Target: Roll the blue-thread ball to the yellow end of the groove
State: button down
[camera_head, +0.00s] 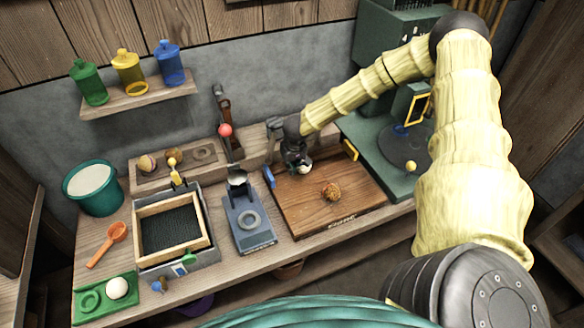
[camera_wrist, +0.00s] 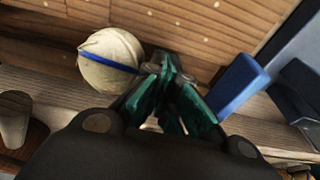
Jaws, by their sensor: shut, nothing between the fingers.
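The blue-thread ball (camera_wrist: 112,60) is cream with a blue band. In the head view the ball (camera_head: 305,169) lies near the back edge of the wooden board (camera_head: 300,210), partly hidden by my gripper (camera_head: 297,165). A blue block (camera_head: 269,177) marks the groove's left end and a yellow block (camera_head: 350,150) its right end. In the wrist view my gripper (camera_wrist: 172,92) is shut and empty, low between the ball and the blue block (camera_wrist: 238,84). The ball is close beside the fingers; I cannot tell whether they touch. The groove is mostly hidden by my gripper.
A grey-blue stand (camera_head: 249,222) with a ladle is to the left. A green machine (camera_head: 385,150) stands right of the board. The board's front is clear.

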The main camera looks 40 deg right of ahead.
jog(key=shift+w+a, duration=0.25)
jog(key=shift+a, duration=0.65)
jog(key=shift+d+p, duration=0.1)
jog(key=shift+p, duration=0.2)
jog(key=shift+s+d+r, duration=0.1)
jog(key=shift+d, duration=0.2)
jog(key=d+p, duration=0.2)
jog(key=s+d+p, duration=0.1)
jog(key=d, duration=0.1)
jog(key=shift+s+d+r+p, duration=0.1)
jog(key=shift+d+p, duration=0.25)
jog(key=shift+d, duration=0.05)
jog(key=shift+d+f, duration=0.1)
jog(key=shift+f, duration=0.1)
